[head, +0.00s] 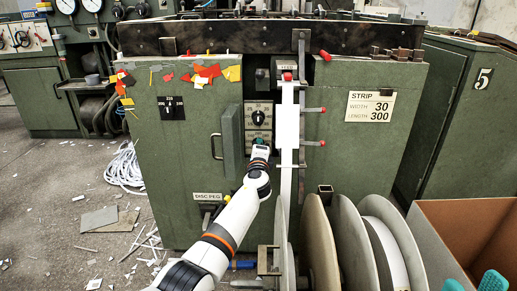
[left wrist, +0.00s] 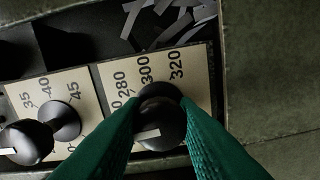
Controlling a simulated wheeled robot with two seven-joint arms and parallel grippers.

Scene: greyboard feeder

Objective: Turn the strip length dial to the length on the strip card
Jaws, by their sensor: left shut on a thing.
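The strip card (head: 371,106) on the green cabinet reads width 30, length 300. My left gripper (head: 260,143) reaches the lower dial on the panel and largely hides it in the head view. In the left wrist view its green fingers are shut on the dark knob of the length dial (left wrist: 162,122). The numbers 280, 300 and 320 show on the length plate (left wrist: 195,84) behind the knob. A white line is on the knob's face; I cannot tell which number it points to. My right gripper (head: 473,283) shows two teal fingertips apart, open and empty, at the bottom right.
The width dial (head: 259,117) sits just above the length dial; its knob also shows in the left wrist view (left wrist: 24,142). A vertical white strip (head: 287,140) runs close right of the dials. Large reels (head: 345,240) and a cardboard box (head: 470,235) stand at lower right.

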